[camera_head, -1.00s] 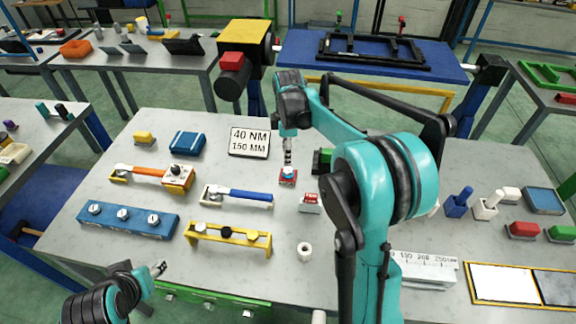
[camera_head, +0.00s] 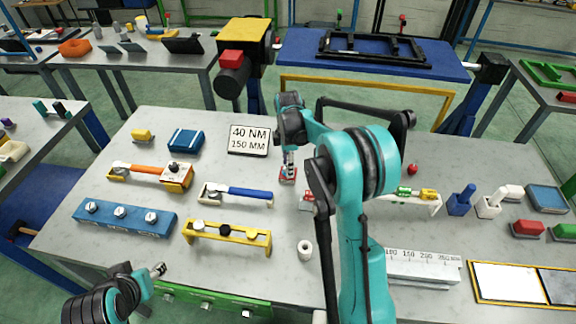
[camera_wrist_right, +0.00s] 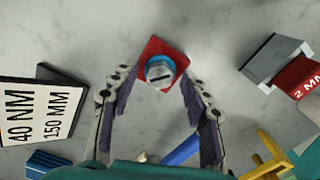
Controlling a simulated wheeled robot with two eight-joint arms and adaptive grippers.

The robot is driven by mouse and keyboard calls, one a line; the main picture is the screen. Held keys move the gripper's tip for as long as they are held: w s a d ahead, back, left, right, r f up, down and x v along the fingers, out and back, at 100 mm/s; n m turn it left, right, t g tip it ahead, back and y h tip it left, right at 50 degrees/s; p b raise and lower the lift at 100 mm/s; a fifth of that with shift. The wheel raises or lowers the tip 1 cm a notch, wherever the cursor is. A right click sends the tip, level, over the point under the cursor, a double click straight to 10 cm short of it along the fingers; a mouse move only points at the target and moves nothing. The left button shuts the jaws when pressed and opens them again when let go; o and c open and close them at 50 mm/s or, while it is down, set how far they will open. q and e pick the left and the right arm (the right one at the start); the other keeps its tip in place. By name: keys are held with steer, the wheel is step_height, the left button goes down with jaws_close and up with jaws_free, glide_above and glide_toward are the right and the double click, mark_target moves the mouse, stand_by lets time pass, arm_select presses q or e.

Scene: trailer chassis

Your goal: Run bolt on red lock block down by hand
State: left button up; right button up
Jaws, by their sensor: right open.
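The red lock block (camera_head: 287,180) sits on the grey workbench and also shows as a red square in the right wrist view (camera_wrist_right: 150,46). Its bolt (camera_wrist_right: 160,71) has a slotted silver head with a blue ring, seen from above. My right gripper (camera_head: 289,167) points down over the block. In the right wrist view its open fingers (camera_wrist_right: 156,82) stand on either side below the bolt head, with a gap showing. Contact with the bolt cannot be told. My left gripper (camera_head: 158,270) is at the lower left, away from the block; its finger opening is unclear.
A 40 NM / 150 MM sign (camera_head: 249,141) stands left of the block. A blue-handled wrench (camera_head: 238,194) and a yellow rack (camera_head: 228,238) lie nearer the front left. A small block with a red label (camera_wrist_right: 300,78) is close on the right. A white ring (camera_head: 305,250) stands in front.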

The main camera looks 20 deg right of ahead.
steer(key=shift+c, duration=0.4)
jaws_close()
